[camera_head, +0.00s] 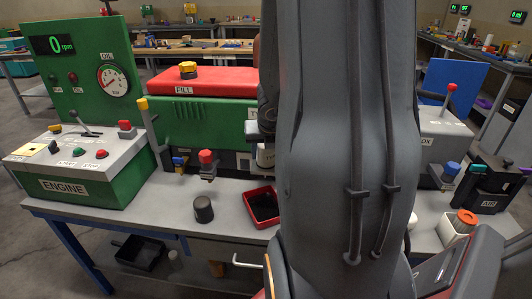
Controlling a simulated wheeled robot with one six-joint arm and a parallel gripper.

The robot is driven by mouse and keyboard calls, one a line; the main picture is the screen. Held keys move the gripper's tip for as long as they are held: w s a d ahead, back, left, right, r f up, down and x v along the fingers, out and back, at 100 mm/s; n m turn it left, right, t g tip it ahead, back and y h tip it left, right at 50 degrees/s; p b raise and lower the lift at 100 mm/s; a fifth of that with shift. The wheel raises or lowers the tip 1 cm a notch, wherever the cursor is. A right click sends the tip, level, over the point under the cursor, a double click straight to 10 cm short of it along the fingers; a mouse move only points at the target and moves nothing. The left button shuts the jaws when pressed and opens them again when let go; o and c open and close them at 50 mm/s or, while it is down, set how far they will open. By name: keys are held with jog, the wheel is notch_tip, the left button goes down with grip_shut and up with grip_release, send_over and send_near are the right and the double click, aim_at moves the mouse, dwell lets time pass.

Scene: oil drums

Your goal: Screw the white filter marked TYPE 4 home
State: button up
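A white cylinder (265,155), probably the white filter, shows in the head view under the front of the green engine block (200,122), just left of my arm. My arm covers its right side, and I cannot read a TYPE 4 mark on it. I cannot tell whether it is seated or tilted. A small grey piece just above it, beside my dark arm, may be part of my gripper (256,131). The fingers are hidden behind the arm, so their opening and any contact with the filter do not show.
A dark cylinder (204,210) stands on the grey bench beside a red tray (249,212) with dark contents. A red-topped valve (207,158) is left of the white cylinder. A green ENGINE console (85,185) stands left. A white container with an orange top (454,233) stands right.

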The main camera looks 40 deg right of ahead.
jog(key=o, duration=0.4)
jog(key=shift+a, duration=0.1)
jog(key=shift+o, duration=0.2)
jog(key=shift+s, duration=0.1)
jog(key=shift+r, duration=0.1)
jog(key=p+v, duration=0.6)
jog(key=v, duration=0.1)
jog(key=shift+r, duration=0.25)
jog(key=shift+s+a, duration=0.1)
jog(key=shift+a, duration=0.05)
